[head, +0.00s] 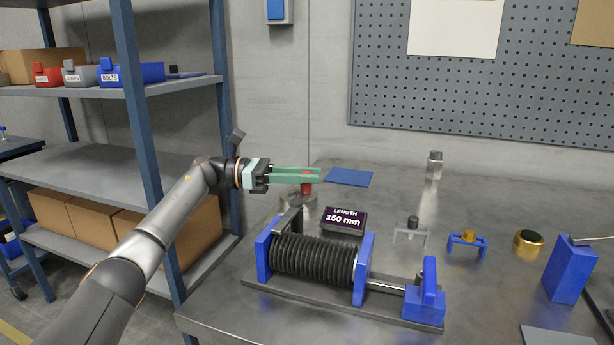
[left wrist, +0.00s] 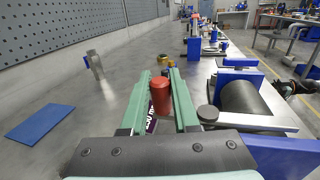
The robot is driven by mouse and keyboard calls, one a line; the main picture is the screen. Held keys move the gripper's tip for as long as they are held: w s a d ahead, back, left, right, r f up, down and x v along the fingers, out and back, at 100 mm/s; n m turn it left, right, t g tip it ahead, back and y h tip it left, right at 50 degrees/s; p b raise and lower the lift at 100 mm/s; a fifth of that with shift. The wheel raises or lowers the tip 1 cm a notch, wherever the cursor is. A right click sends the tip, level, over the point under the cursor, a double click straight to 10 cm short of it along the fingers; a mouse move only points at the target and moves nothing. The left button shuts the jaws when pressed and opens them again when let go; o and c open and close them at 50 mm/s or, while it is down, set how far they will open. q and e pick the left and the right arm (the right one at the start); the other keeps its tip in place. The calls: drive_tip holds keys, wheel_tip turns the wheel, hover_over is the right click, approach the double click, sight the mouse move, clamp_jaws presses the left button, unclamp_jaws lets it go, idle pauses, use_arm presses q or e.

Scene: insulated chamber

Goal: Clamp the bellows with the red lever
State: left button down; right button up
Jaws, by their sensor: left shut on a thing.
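The black ribbed bellows (head: 312,260) lies between two blue end plates on a grey base plate. Beside its left end is a grey metal clamp with an arm (head: 287,222) reaching toward the bellows. The red lever (head: 306,188) stands behind the bellows' left end, with its top between my gripper's fingers. My left gripper (head: 306,175) has green fingers and is shut on the red lever. In the left wrist view the red lever (left wrist: 160,95) shows as a cylinder between the two fingers. The fingers partly hide it in the head view. My right gripper is not in view.
A display reading "LENGTH 150 mm" (head: 343,220) stands behind the bellows. A blue block (head: 424,302) is at the base plate's right end. A blue mat (head: 348,177) lies at the back. Small blue and brass parts (head: 467,243) stand to the right. Shelves (head: 150,93) stand at left.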

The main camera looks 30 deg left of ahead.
use_arm(q)
drive_tip(key=shift+r, duration=0.15)
drive_tip(key=c, duration=0.7)
unclamp_jaws()
drive_tip(key=shift+d, duration=0.1)
drive_tip(key=shift+o, duration=0.2)
drive_tip(key=v, duration=1.2)
drive_tip(key=shift+a, duration=0.25)
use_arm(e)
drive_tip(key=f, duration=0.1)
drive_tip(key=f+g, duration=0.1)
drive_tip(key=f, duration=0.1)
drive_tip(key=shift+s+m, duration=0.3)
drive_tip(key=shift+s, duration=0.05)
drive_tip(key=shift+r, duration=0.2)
